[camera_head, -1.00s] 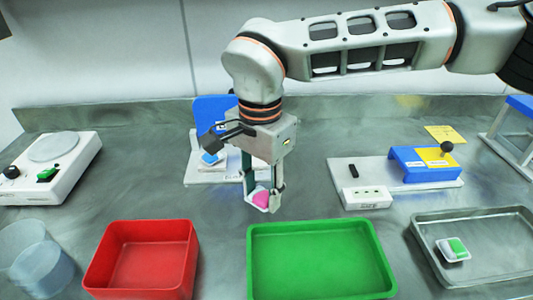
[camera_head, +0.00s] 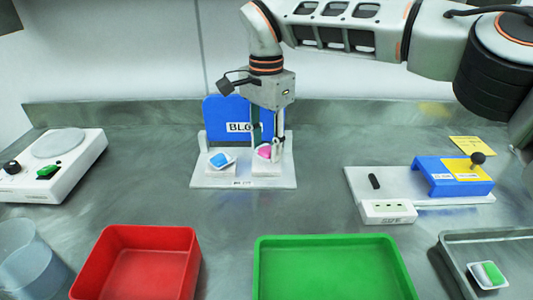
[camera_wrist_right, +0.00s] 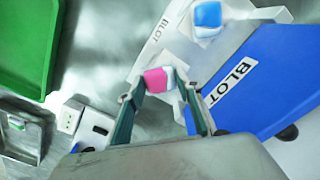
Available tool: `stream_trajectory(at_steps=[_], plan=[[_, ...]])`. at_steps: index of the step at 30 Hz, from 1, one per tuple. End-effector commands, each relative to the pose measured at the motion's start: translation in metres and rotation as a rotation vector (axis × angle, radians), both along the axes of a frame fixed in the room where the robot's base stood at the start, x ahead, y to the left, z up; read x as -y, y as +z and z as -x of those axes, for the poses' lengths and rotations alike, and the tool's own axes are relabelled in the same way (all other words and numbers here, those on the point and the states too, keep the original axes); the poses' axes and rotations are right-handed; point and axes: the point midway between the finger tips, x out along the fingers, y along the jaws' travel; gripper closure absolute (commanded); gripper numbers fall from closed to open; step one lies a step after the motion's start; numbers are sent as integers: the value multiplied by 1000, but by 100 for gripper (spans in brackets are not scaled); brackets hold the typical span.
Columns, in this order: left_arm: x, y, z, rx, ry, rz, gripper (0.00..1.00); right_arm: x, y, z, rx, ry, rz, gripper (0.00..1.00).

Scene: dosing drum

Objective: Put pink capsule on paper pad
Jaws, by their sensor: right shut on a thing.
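The pink capsule (camera_head: 265,152), pink with a white part, is between the fingers of my right gripper (camera_head: 268,155). It also shows between the fingertips in the right wrist view (camera_wrist_right: 156,80). The gripper is shut on it and points down at the right-hand paper pad (camera_head: 272,171) of the white blotting stand (camera_head: 235,183). I cannot tell whether the capsule touches that pad. A blue and white capsule (camera_head: 221,160) lies on the left-hand pad (camera_head: 220,173). My left gripper is not in view.
A blue board (camera_head: 222,112) marked BLOT stands right behind the pads. A red bin (camera_head: 140,265) and a green tray (camera_head: 330,270) are in front. A white device (camera_head: 55,165) is at left, a blue-topped fixture (camera_head: 440,178) at right. A metal tray (camera_head: 455,252) holds a green and white capsule (camera_head: 487,274).

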Motion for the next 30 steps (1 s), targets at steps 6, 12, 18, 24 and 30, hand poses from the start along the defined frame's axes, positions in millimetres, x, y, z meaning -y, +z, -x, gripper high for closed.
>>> stream_trajectory(at_steps=[6, 12, 18, 24, 30], plan=[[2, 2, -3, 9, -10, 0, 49, 0, -1, -16, -1, 0, 0, 78], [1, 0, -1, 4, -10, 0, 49, 0, -16, -17, -4, 2, 0, 78], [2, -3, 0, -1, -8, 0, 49, 1, -36, -17, -1, -1, 0, 78], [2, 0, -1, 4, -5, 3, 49, 0, -35, -17, 0, -2, 0, 78], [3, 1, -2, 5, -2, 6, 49, 0, -38, -17, 0, -1, 0, 55]])
